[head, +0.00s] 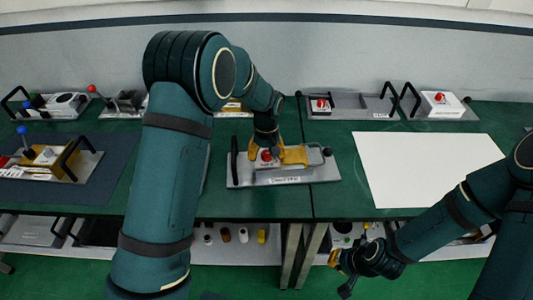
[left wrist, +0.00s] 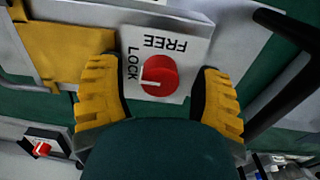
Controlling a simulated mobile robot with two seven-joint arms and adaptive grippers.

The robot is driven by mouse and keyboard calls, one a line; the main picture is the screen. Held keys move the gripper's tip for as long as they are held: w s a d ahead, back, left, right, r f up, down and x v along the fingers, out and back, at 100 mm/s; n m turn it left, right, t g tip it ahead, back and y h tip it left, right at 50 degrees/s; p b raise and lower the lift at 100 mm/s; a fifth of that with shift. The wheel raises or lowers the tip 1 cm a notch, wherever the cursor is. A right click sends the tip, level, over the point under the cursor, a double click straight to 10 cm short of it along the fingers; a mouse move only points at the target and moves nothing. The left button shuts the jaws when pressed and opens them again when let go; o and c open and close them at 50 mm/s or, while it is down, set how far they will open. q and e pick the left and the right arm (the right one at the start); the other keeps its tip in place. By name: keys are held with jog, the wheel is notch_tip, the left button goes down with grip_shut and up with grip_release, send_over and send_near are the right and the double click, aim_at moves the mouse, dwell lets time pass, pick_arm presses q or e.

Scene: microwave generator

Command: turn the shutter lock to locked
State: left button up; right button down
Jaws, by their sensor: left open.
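The shutter lock is a red round knob (left wrist: 159,75) on a white plate (left wrist: 185,42) marked FREE and LOCK. A white line on the knob lies on its left half, toward the LOCK side in the left wrist view. The knob also shows in the head view (head: 267,155), on the middle panel (head: 240,178). My left gripper (left wrist: 159,100) is open, with one yellow finger on each side of the knob and visible gaps between. My right gripper (head: 343,271) hangs low at the right, away from the panel, holding nothing that I can see.
Other panels line the back of the green bench. A white sheet (head: 425,165) lies flat at right. A dark mat (head: 85,185) is at left.

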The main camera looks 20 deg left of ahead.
aim_at(267, 153)
pick_arm(q)
jog(key=shift+r, duration=0.15)
notch_tip(267, 153, up, 12)
dwell(0.4)
dwell(0.3)
